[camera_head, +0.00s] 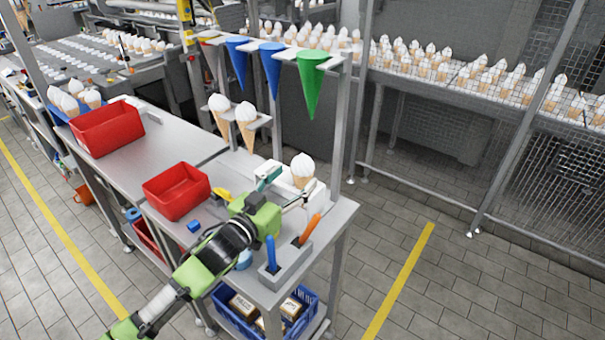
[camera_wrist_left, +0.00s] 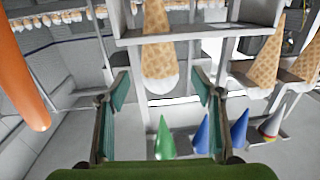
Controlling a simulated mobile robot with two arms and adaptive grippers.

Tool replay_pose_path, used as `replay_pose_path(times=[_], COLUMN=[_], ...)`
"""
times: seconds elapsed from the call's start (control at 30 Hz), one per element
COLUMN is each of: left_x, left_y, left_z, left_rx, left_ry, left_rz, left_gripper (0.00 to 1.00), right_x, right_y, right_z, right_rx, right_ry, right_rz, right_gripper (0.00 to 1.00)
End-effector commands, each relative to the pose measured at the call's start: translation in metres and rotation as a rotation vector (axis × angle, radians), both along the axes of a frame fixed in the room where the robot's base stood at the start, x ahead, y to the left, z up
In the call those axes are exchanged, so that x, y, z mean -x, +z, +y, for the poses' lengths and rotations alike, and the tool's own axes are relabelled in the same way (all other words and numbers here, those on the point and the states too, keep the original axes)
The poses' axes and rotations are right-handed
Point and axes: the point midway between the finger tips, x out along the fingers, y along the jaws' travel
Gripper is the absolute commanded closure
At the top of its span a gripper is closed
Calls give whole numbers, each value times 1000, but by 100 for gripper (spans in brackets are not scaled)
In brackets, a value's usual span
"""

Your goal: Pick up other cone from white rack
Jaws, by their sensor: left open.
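A waffle cone with a white top (camera_head: 302,166) stands upright in a small white holder (camera_head: 317,192) on the near table. My left gripper (camera_head: 289,185) is open and empty just in front of it. In the left wrist view, which looks upside down, the cone (camera_wrist_left: 158,45) appears beyond and between the open fingers (camera_wrist_left: 160,80), apart from them. Two more such cones (camera_head: 219,110) (camera_head: 246,122) sit in a small white rack (camera_head: 262,122) behind; they show at the right of the wrist view (camera_wrist_left: 265,62). My right gripper is not in view.
Blue (camera_head: 271,66) and green (camera_head: 312,78) cones hang on the upper rail. A grey block holds blue and orange (camera_head: 311,229) handles close to my gripper. Red bins (camera_head: 177,190) (camera_head: 107,128) stand left. A post (camera_head: 340,130) rises at right.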

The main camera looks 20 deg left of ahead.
Motion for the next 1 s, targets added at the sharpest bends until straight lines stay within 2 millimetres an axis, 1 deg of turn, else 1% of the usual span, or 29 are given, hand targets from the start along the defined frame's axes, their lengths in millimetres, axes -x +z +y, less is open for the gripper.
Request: replay_pose_path(times=[0.03,0.1,0.2,0.3,0.43,0.63,0.67,0.7,0.73,0.77,1.0], left_x=[-8,-19,-33,-42,-47,-47,-47,-47,-47,-47,-47], left_y=[3,4,4,4,2,2,2,2,2,2,3], left_z=[-2,-5,-8,-11,-12,-13,-13,-13,-13,-13,-13], left_rx=[2,3,4,4,2,2,2,2,3,3,3], left_ry=[1,1,1,0,0,0,0,0,0,0,0], left_rz=[-3,-2,-3,-3,-3,-3,-3,-3,-2,-2,-3], left_gripper=[40,40,40,40,40,40,48,58,66,72,72], right_x=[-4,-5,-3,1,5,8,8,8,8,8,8], right_y=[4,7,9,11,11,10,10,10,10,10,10], right_z=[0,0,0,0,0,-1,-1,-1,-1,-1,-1], right_rx=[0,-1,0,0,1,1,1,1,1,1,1], right_ry=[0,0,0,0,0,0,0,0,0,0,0], right_rz=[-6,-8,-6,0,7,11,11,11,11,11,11], right_gripper=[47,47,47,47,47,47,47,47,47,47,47])
